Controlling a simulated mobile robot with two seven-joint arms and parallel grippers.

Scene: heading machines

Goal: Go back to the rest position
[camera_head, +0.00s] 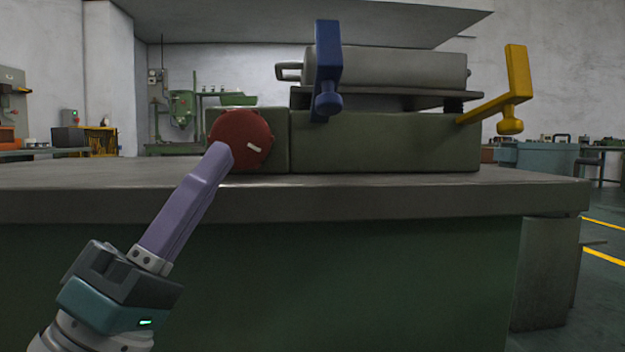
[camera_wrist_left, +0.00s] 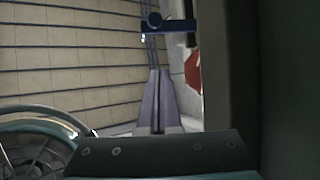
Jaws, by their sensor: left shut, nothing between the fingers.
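My left gripper (camera_head: 220,152) comes in from the lower left, its purple fingers closed together with nothing between them. In the head view its tips overlap the left edge of the red round knob (camera_head: 245,138) on the machine (camera_head: 385,142). I cannot tell from this whether they touch. In the left wrist view the shut fingers (camera_wrist_left: 158,75) point up, with the red knob (camera_wrist_left: 192,72) to their right and apart from them. My right gripper is in neither view.
The machine stands on a grey-topped workbench (camera_head: 400,196) with a green front. A blue lever (camera_head: 327,60) and a yellow lever (camera_head: 517,75) stick out from the machine. A grey cabinet (camera_head: 545,270) stands at the right. Open floor with yellow lines shows farther right.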

